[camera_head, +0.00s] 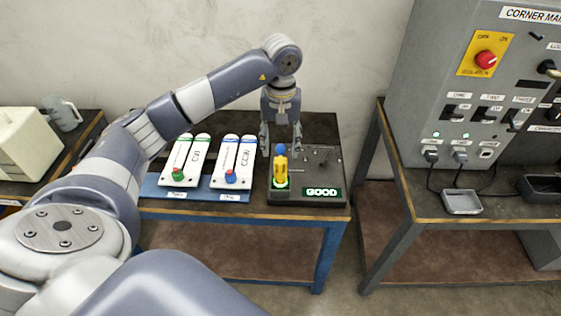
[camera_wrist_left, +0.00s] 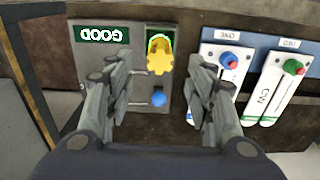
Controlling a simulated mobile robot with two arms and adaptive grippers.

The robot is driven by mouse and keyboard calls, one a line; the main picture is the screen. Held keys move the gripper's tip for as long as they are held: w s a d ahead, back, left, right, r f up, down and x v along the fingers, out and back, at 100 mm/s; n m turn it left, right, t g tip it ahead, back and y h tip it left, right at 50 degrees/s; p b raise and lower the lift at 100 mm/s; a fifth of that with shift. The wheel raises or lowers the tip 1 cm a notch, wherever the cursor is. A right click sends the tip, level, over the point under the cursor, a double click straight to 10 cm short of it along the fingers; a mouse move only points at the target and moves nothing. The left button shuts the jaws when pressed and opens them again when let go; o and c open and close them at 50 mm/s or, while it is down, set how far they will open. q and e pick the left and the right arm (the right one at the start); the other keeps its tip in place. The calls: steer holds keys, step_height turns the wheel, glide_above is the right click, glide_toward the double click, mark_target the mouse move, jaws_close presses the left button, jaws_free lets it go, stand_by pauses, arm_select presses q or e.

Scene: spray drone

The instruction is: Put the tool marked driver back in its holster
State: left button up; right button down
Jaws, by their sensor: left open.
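No tool that I can read as marked driver shows. A yellow piece (camera_head: 281,172) with a blue top stands upright on a dark test box (camera_head: 312,172) with a lit green GOOD sign. In the left wrist view the yellow piece (camera_wrist_left: 160,56) has a green ring behind it, and a blue ball (camera_wrist_left: 158,99) shows apart from it. My left gripper (camera_head: 280,150) is open above the back of this box, with fingers pointing down. In the wrist view its fingers (camera_wrist_left: 163,75) stand apart on either side of the yellow piece, not gripping it. A holster cannot be made out. My right gripper is not in view.
Right, across a gap, a grey control cabinet (camera_head: 425,110) and a metal tray (camera_head: 462,203) stand on another table. A pale block and mug (camera_head: 65,112) are far left.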

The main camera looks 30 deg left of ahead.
arm_select(q)
steer(key=shift+r+b, duration=0.35)
steer(key=shift+r, duration=1.6)
steer(key=shift+f, duration=0.1)
